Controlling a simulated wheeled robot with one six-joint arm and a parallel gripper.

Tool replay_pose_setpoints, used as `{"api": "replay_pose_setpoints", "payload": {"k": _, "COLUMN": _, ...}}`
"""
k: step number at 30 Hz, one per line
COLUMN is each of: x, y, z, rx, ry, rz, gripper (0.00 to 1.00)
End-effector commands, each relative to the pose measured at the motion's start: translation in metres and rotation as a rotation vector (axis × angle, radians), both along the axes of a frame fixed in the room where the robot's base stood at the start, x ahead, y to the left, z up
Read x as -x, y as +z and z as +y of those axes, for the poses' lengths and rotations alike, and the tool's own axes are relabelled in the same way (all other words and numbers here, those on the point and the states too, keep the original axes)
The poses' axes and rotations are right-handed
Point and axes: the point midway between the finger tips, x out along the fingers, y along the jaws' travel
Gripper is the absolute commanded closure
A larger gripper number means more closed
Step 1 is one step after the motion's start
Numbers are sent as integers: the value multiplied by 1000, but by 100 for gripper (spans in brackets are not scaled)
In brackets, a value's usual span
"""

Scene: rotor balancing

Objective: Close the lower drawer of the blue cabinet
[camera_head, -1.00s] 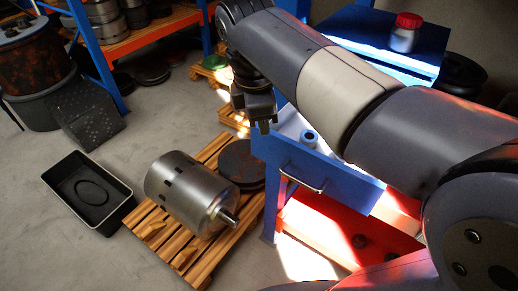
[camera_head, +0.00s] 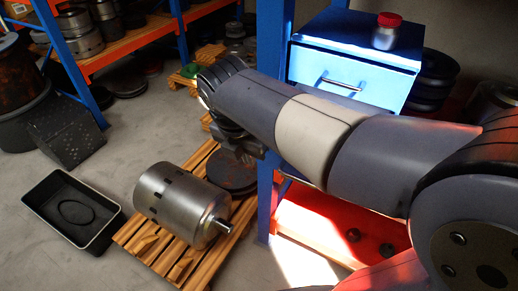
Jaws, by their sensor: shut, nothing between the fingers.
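The blue cabinet (camera_head: 359,32) stands at the upper right. Its upper drawer (camera_head: 340,72) has a silver handle and sits flush in the cabinet. The lower drawer is almost wholly hidden behind my arm; only a sliver of its front (camera_head: 289,172) shows below the arm. It no longer sticks out into the room, but I cannot tell whether it is fully flush. My gripper (camera_head: 250,155) is shut and empty, pointing down just left of the cabinet's front post, partly dark against the pallet behind it.
A white bottle with a red cap (camera_head: 387,36) stands on the cabinet. A red tray (camera_head: 315,228) lies below. A metal rotor (camera_head: 178,193) and dark discs rest on a wooden pallet (camera_head: 150,245). A black bin (camera_head: 70,210) stands left on clear floor.

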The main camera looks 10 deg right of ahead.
Motion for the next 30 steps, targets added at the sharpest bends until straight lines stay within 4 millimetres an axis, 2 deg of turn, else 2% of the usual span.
{"api": "replay_pose_setpoints", "payload": {"k": 4, "x": -5, "y": -32, "z": -5, "rx": 3, "ry": -2, "rz": 4, "gripper": 100}}
{"api": "replay_pose_setpoints", "payload": {"k": 9, "x": -26, "y": -27, "z": -20, "rx": 0, "ry": -5, "rz": 1, "gripper": 100}}
{"api": "replay_pose_setpoints", "payload": {"k": 15, "x": -37, "y": -28, "z": -27, "rx": 0, "ry": -2, "rz": 0, "gripper": 100}}
{"api": "replay_pose_setpoints", "payload": {"k": 26, "x": -38, "y": -29, "z": -28, "rx": 0, "ry": -1, "rz": 0, "gripper": 100}}
{"api": "replay_pose_setpoints", "payload": {"k": 30, "x": -36, "y": -28, "z": -36, "rx": -1, "ry": -4, "rz": -1, "gripper": 100}}
